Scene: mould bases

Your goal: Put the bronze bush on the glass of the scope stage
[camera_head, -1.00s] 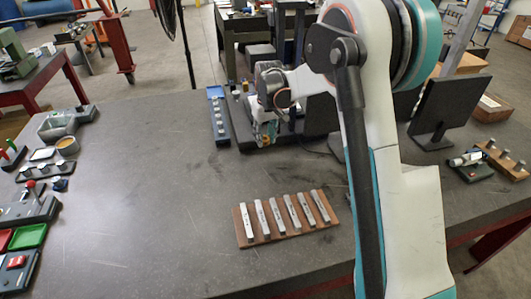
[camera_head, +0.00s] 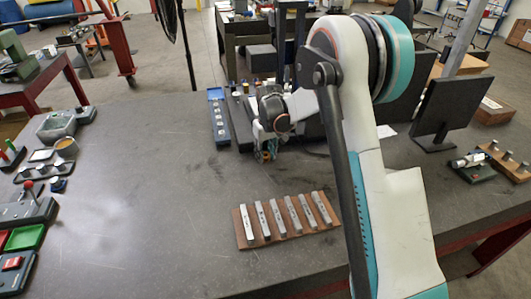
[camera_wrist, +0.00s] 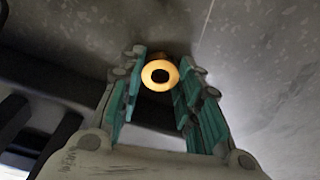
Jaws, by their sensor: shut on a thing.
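The bronze bush (camera_wrist: 160,75) shows in the wrist view as a golden ring with a dark bore, end-on between the teal fingertips. My gripper (camera_wrist: 159,82) is shut on it. In the head view my gripper (camera_head: 266,154) points down at the near side of the dark equipment at the back of the bench. There the bush is too small to make out surely. The scope stage and its glass cannot be made out; my arm hides part of that equipment. In the wrist view, grey speckled surface lies beyond the bush.
A blue tray (camera_head: 215,95) with small parts and a dark strip (camera_head: 238,120) stand left of my gripper. A wooden rack (camera_head: 243,238) of metal bars lies in front. A dark monitor (camera_head: 450,105) stands right. The bench's left middle is clear.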

